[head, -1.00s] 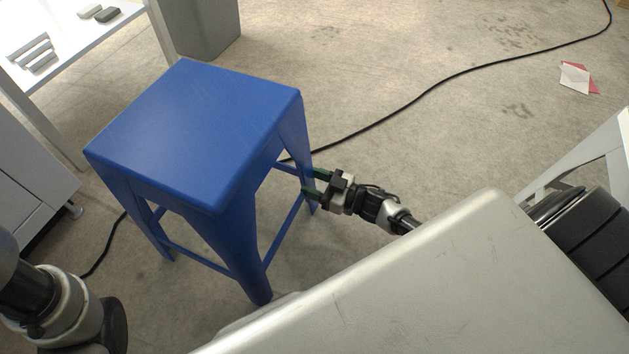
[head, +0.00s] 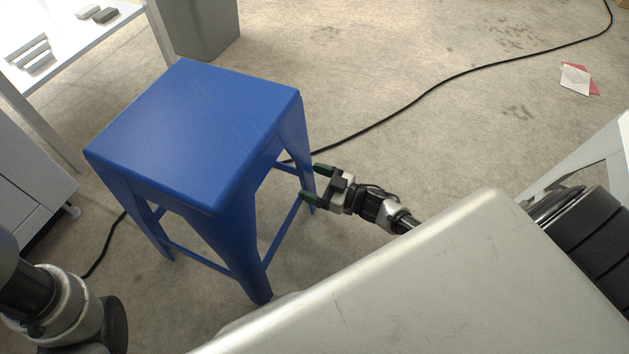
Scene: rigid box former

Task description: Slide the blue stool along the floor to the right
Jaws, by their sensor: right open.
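The blue stool (head: 205,125) stands upright on the floor left of the middle, with a square seat, splayed legs and thin rails between them. My right gripper (head: 315,184) is open at the stool's right-hand leg, below seat height. Its two green-tipped fingers are spread, one on the far side and one on the near side of the leg. I cannot tell whether they touch it. My left arm shows at the lower left, but its gripper is out of view.
A black cable (head: 420,97) runs across the floor and behind the stool. A grey bin (head: 203,28) stands behind it, a white table (head: 60,40) at the upper left, and a grey cabinet (head: 30,200) at the left. Red and white paper (head: 577,78) lies far right. Floor right of the stool is mostly clear.

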